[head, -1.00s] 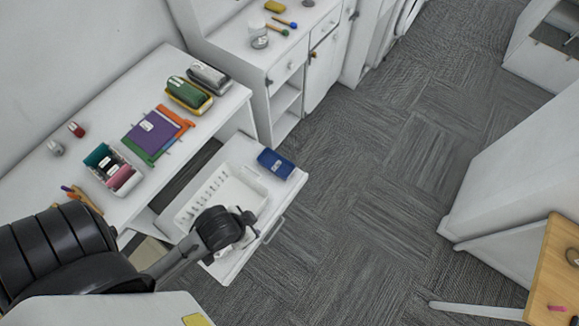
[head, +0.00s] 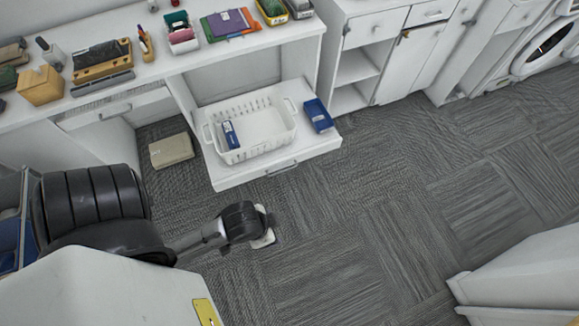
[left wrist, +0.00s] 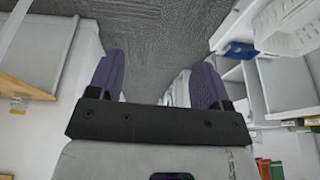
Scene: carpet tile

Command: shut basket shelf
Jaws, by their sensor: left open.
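The basket shelf (head: 228,178) is a white pull-out board, extended from under the long white desk, with a handle on its front edge. A white slatted basket (head: 278,143) sits on it with a small blue item (head: 230,134) inside. A blue box (head: 318,115) lies on the shelf right of the basket. My left gripper (head: 266,238) is in front of the shelf, nearer me and apart from its handle. In the left wrist view its two purple fingers (left wrist: 158,88) are spread with nothing between them. The basket (left wrist: 285,25) shows at that view's upper right. My right gripper is not seen.
A beige box (head: 171,150) lies on the floor left of the shelf. The white desk (head: 215,58) carries several stationery items. White cabinets (head: 375,55) stand to the right. The grey carpet (head: 390,190) in front and to the right is clear.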

